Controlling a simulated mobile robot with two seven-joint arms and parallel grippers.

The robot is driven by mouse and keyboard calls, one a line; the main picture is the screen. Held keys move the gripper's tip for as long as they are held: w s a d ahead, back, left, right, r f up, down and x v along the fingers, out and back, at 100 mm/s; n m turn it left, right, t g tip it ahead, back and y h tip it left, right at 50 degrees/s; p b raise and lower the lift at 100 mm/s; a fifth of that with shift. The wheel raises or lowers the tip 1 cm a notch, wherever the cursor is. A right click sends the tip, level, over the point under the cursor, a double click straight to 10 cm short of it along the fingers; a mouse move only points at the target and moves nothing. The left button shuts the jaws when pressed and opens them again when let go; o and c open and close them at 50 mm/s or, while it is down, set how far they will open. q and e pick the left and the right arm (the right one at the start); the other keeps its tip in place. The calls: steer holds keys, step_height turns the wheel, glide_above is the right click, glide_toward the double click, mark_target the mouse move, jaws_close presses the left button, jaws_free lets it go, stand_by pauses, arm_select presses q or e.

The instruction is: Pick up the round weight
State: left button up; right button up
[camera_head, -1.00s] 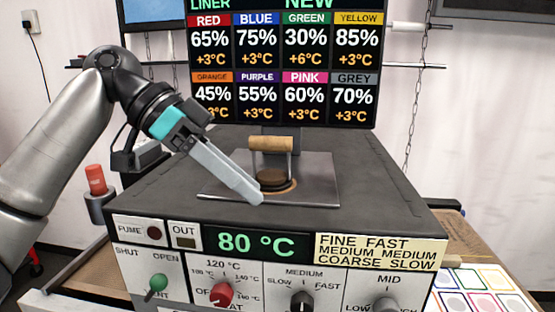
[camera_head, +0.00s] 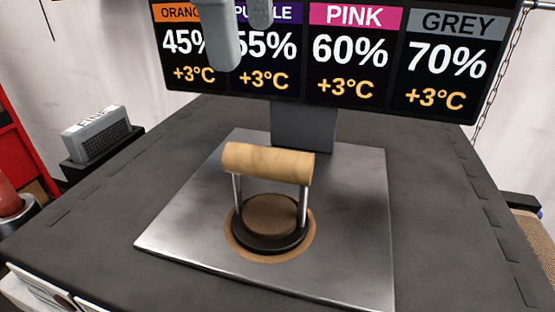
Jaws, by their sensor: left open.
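The round weight (camera_head: 269,215) is a dark disc with a brown top, two upright metal posts and a light wooden handle across them. It stands upright on a steel plate (camera_head: 350,230), with a brown ring showing around its base. My left gripper (camera_head: 241,46) shows only as two grey fingers at the top of the view, in front of the screen. The fingers are apart, with nothing seen between them, and appear above and behind the wooden handle, clear of it. My right gripper is out of view.
A screen with coloured percentage labels (camera_head: 345,55) stands behind the plate on a dark post (camera_head: 303,125). The dark machine top (camera_head: 440,215) around the plate is clear. A grey vented box (camera_head: 97,135) and a red-topped cup (camera_head: 10,205) are at the left.

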mark_target(264, 151)
arm_select(q)
steer(key=f, duration=0.2)
steer(key=f+b, duration=0.1)
steer(key=f, duration=0.2)
steer(key=w+f, duration=0.1)
steer(key=f, duration=0.2)
steer(key=shift+w+d+b, duration=0.1)
steer(key=shift+d+b, duration=0.05)
steer(key=shift+b, duration=0.15)
steer(key=shift+w+d+f+b, duration=0.1)
steer(key=shift+d+f+b, duration=0.1)
steer(key=shift+f, duration=0.75)
steer(key=shift+w+d+f+b, duration=0.1)
steer(key=shift+f+b, duration=0.1)
steer(key=shift+f, duration=0.75)
steer(key=shift+d+f+b, duration=0.1)
steer(key=shift+f+b, duration=0.1)
steer(key=shift+f, duration=0.75)
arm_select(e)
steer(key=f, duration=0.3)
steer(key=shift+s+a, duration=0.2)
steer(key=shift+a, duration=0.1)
arm_select(q)
steer(key=shift+c, duration=0.2)
jaws_close()
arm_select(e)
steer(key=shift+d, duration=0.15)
arm_select(q)
steer(key=shift+r, duration=0.1)
